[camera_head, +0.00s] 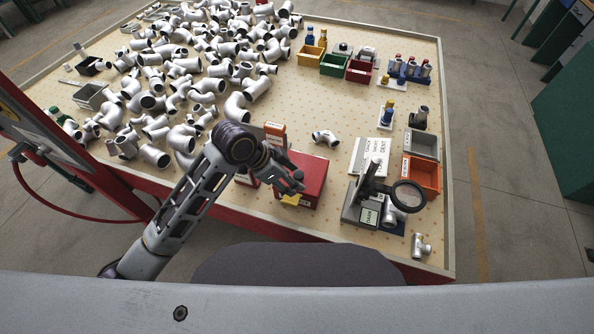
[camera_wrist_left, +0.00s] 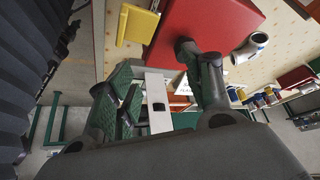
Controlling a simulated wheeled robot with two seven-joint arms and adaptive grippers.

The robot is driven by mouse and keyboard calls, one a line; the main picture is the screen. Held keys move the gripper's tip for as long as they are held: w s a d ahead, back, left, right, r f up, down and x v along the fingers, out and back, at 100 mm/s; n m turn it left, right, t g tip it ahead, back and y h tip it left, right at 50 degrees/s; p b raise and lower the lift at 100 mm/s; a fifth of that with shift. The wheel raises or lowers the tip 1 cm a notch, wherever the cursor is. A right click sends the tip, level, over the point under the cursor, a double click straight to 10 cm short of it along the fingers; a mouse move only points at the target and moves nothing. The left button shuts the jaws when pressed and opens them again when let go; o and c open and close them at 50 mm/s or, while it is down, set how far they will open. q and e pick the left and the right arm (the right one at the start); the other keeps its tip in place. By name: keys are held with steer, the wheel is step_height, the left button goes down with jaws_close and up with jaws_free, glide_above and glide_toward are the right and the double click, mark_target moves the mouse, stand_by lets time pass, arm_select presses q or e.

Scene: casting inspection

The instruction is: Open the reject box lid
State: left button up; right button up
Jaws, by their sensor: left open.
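The red reject box (camera_head: 316,180) stands near the front edge of the table with its lid down. A yellow tab (camera_head: 291,199) sticks out at its front. In the left wrist view the red lid (camera_wrist_left: 215,22) fills the upper middle, with the yellow tab (camera_wrist_left: 137,24) at its left. My left gripper (camera_head: 292,181) is at the box's left front part, close to the tab. I cannot tell whether a fingertip touches the box. My right gripper is not in view.
Many grey pipe fittings (camera_head: 190,85) cover the table's left and back. An orange-and-white carton (camera_head: 275,133) stands behind my left wrist. A magnifier (camera_head: 408,196) and an orange bin (camera_head: 422,174) stand to the right. One fitting (camera_head: 326,138) lies behind the box.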

mark_target(299, 174)
arm_select(q)
steer(key=w+a+r+m+g+y, duration=0.1)
steer(key=w+a+r+m+g, duration=0.2)
steer(key=w+r+m, duration=0.3)
steer(key=shift+w+r+m+y, duration=0.35)
steer(key=shift+r+m, duration=0.25)
steer(key=shift+r, duration=0.6)
steer(key=shift+f, duration=0.15)
steer(key=shift+p+x, duration=0.6)
steer(key=shift+x, duration=6.2)
steer(key=shift+s+d, duration=0.1)
jaws_close()
